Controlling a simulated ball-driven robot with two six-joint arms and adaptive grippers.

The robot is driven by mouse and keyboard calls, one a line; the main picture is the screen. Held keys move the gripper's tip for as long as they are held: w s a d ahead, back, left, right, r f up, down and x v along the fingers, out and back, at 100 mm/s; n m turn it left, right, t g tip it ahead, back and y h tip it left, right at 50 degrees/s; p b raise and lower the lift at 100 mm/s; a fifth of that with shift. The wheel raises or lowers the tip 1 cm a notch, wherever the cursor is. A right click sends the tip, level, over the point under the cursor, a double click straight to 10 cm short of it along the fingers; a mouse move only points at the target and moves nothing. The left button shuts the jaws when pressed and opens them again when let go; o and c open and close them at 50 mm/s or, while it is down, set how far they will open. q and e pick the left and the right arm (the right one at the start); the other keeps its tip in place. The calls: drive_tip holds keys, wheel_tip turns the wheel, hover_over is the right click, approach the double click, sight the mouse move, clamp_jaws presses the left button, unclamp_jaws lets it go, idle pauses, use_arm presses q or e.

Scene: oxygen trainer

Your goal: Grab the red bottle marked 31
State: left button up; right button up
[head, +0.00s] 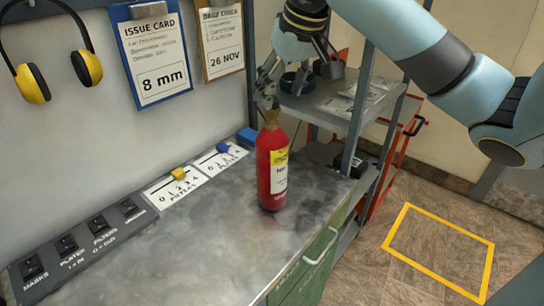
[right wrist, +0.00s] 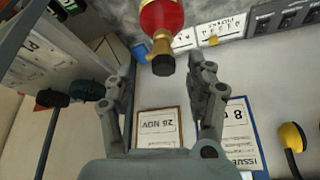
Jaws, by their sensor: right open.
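The red bottle (head: 272,172) stands upright on the grey metal worktop (head: 200,240), near its right edge. It has a yellow and white label and a brass-coloured neck with a dark top; I cannot read a 31 on it. My right gripper (head: 296,78) is open and empty just above the bottle's top. In the right wrist view the neck of the bottle (right wrist: 163,45) shows ahead of the spread fingertips of the gripper (right wrist: 158,82), between their lines and not clasped. My left gripper is not in view.
A grey shelf rack (head: 318,106) stands close to the right of the bottle. A switch panel (head: 80,246) and slider cards (head: 176,187) lie along the worktop's back. An issue card (head: 152,50) and ear defenders (head: 60,75) hang on the wall. A yellow floor square (head: 440,250) is empty.

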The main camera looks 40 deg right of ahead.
sight(271, 114)
drive_tip(key=shift+x, duration=1.2)
drive_tip(key=shift+a+p+x, duration=0.1)
drive_tip(key=shift+p+x, duration=0.3)
drive_tip(key=shift+x, duration=0.95)
drive_tip(key=shift+a+p+x, duration=0.15)
drive_tip(key=shift+p+x, duration=0.25)
drive_tip(key=shift+x, duration=0.95)
drive_tip(key=shift+w+r, duration=0.1)
drive_tip(key=shift+w, duration=0.05)
clamp_jaws()
drive_tip(key=shift+r, duration=0.1)
